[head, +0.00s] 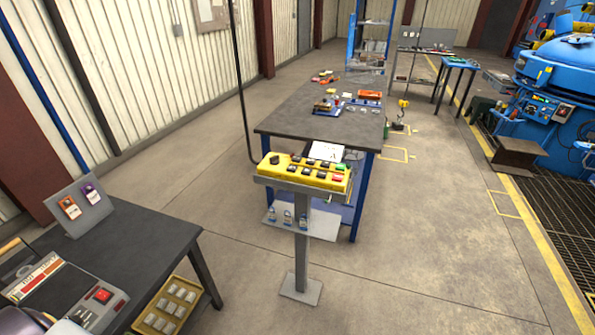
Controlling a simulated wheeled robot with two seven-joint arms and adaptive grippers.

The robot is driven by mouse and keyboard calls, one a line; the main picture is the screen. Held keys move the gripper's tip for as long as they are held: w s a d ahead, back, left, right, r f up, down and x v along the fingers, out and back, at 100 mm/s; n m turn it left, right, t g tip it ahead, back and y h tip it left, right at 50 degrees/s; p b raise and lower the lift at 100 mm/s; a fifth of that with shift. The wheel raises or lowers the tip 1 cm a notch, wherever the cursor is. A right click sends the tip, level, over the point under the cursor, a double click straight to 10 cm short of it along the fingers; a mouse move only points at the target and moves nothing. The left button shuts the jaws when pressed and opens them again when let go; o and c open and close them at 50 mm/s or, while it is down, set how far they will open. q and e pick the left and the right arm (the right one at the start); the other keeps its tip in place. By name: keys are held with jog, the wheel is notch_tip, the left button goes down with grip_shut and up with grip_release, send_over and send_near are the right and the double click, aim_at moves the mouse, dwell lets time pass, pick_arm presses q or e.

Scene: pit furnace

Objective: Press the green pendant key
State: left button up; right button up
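The yellow pendant (288,172) lies on top of a grey stand (303,235) near the middle of the head view. The green key (342,168) is at the right end, just behind the red one. It is small, and I cannot tell whether it is pressed. A black cable runs up from the pendant's left end. Neither of my grippers is in view.
A dark workbench (290,118) with small parts stands behind the pendant. Blue furnace equipment (560,70) is at far right. The floor right of the stand is clear.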

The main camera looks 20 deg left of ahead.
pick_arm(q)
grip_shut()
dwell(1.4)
